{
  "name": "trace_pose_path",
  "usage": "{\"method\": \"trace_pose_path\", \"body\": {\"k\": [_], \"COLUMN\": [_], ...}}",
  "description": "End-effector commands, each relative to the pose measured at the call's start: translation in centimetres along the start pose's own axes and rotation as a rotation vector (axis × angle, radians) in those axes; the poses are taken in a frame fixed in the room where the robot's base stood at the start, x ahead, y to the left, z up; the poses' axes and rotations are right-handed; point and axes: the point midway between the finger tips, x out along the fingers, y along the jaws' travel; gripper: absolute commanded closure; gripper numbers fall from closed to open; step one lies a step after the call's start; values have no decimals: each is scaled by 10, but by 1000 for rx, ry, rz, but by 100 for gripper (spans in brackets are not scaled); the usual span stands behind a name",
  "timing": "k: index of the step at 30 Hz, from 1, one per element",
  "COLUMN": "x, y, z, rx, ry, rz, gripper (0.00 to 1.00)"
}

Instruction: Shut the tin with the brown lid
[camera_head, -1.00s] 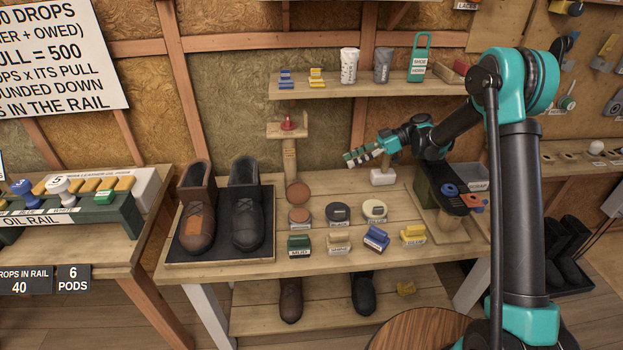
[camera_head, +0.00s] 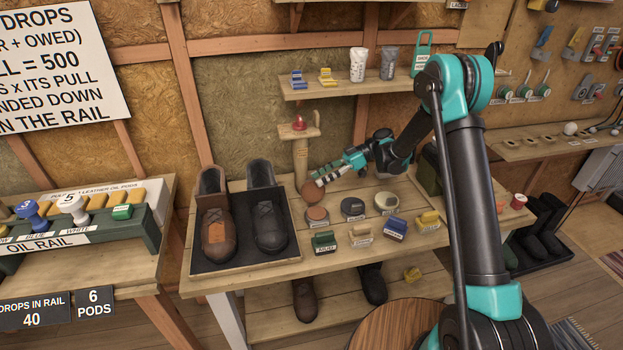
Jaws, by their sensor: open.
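The brown lid (camera_head: 312,192) is a round reddish-brown disc on the workbench, behind the open tin. The brown tin (camera_head: 317,216) sits just in front of it, showing a brown round top. My gripper (camera_head: 317,178) is open, with its fingers pointing left, close above and to the right of the lid. Whether the fingers touch the lid cannot be told. A black tin (camera_head: 353,208) and a pale tin (camera_head: 387,202) stand to the right of the brown tin.
A tray with a brown shoe (camera_head: 216,228) and a black shoe (camera_head: 268,220) is left of the tins. Labelled brushes, including a green one (camera_head: 324,242), line the front. A wooden post stand (camera_head: 300,150) rises behind the lid. The oil rail (camera_head: 90,235) is at left.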

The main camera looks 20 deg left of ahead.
Motion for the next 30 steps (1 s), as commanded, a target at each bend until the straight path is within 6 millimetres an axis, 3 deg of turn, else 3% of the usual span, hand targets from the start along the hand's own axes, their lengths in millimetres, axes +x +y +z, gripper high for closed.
{"method": "trace_pose_path", "body": {"k": [10,21,30], "x": [0,0,1], "y": [0,0,2], "z": [1,1,0], "rx": [0,0,-2], "ry": [0,0,1], "rz": [0,1,4], "gripper": [54,100,100]}}
